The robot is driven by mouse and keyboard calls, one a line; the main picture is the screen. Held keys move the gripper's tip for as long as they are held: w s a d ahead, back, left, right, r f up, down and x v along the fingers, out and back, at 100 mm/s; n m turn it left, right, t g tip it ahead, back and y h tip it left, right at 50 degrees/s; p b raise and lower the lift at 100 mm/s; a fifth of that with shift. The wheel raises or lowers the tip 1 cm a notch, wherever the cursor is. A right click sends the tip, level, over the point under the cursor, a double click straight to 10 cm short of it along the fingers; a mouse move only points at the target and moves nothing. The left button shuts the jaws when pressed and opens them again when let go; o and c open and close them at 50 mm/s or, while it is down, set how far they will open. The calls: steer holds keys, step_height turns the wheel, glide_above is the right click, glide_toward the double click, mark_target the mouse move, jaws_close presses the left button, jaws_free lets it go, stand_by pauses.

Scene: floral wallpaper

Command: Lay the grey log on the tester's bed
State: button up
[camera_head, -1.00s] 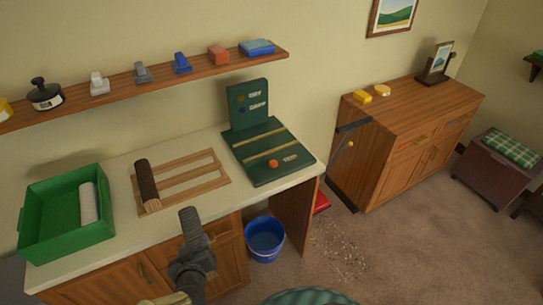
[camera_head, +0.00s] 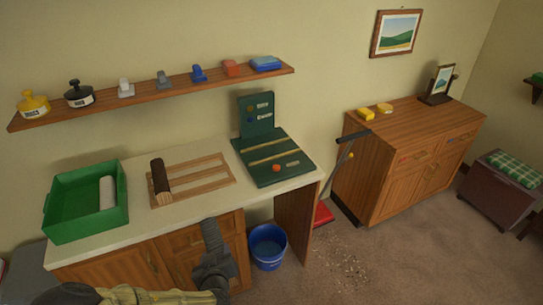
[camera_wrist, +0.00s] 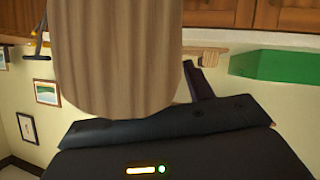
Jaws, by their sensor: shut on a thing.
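My gripper (camera_head: 216,272) is low in the head view, in front of the counter's cabinet. It is shut on the grey log (camera_head: 211,236), which stands up out of it, dark and slightly tilted. In the wrist view a large tan wood-grained face, seemingly the log (camera_wrist: 118,55), fills the upper middle and hides much behind it. The tester is a dark green board with an upright panel (camera_head: 257,110) at the back. Its flat bed (camera_head: 270,161) has two pale strips and an orange knob (camera_head: 276,168). The log is apart from it, lower and to its left.
A brown log (camera_head: 161,178) lies on a wooden rack (camera_head: 215,180) on the counter. A green bin (camera_head: 75,228) holds a pale log (camera_head: 107,192). A shelf (camera_head: 150,97) with several small items hangs above. A blue bucket (camera_head: 268,248) stands on the floor below the tester.

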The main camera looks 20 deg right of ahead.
steer(key=w+d+f, duration=0.2)
steer(key=d, duration=0.6)
steer(key=w+d+f+n+y, duration=0.1)
steer(key=w+d+f, duration=0.1)
steer(key=d, duration=0.6)
steer(key=shift+w+d+f, duration=0.2)
steer(key=shift+w+f, duration=0.2)
steer(key=shift+w, duration=0.1)
steer(key=shift+w, duration=0.15)
